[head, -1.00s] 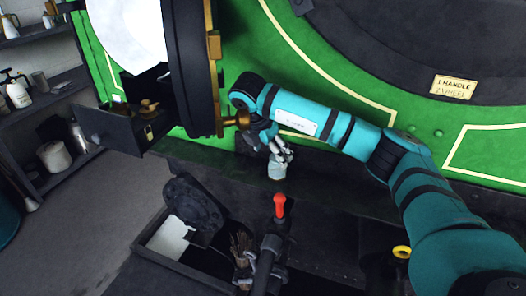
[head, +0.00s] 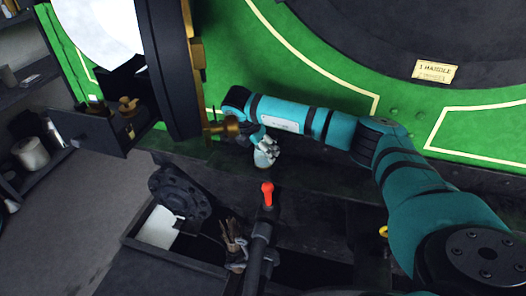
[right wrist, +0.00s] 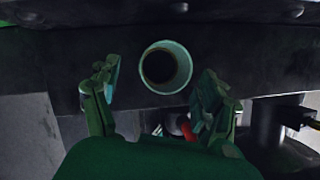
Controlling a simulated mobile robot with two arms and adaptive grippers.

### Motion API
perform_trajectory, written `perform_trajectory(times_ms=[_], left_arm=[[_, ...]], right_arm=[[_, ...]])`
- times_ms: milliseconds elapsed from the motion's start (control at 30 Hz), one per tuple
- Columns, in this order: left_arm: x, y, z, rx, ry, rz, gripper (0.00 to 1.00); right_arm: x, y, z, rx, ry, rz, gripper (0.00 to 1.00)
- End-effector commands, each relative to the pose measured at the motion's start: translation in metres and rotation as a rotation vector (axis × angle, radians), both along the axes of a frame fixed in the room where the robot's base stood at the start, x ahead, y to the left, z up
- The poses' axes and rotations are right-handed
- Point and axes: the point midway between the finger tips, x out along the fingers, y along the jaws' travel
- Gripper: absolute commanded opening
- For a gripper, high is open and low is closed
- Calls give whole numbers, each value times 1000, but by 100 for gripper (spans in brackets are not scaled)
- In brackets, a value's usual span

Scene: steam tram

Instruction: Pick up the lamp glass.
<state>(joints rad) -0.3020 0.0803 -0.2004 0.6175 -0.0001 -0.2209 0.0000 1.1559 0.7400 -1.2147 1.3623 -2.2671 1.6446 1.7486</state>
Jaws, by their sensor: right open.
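The lamp glass (head: 263,158) is a pale, whitish tube on the dark ledge below the green boiler front in the head view. In the right wrist view I look along the lamp glass (right wrist: 185,72) and see its round rim and dark inside. My right gripper (head: 270,145) is right at the glass and partly covers it in the head view. In the right wrist view the fingers of my right gripper (right wrist: 160,74) are spread, one on each side of the glass, with gaps between. My left gripper is not in view.
A red-knobbed lever (head: 267,193) stands just in front of the glass.

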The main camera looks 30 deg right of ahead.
Motion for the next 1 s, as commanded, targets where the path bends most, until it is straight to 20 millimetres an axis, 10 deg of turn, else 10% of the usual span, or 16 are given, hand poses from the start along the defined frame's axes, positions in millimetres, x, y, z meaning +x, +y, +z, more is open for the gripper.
perform_trajectory(times_ms=[500,1000], left_arm=[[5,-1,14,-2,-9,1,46],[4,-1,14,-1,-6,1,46]], right_arm=[[4,-16,-31,-1,1,-2,78],[4,-16,-31,1,1,-2,17]])
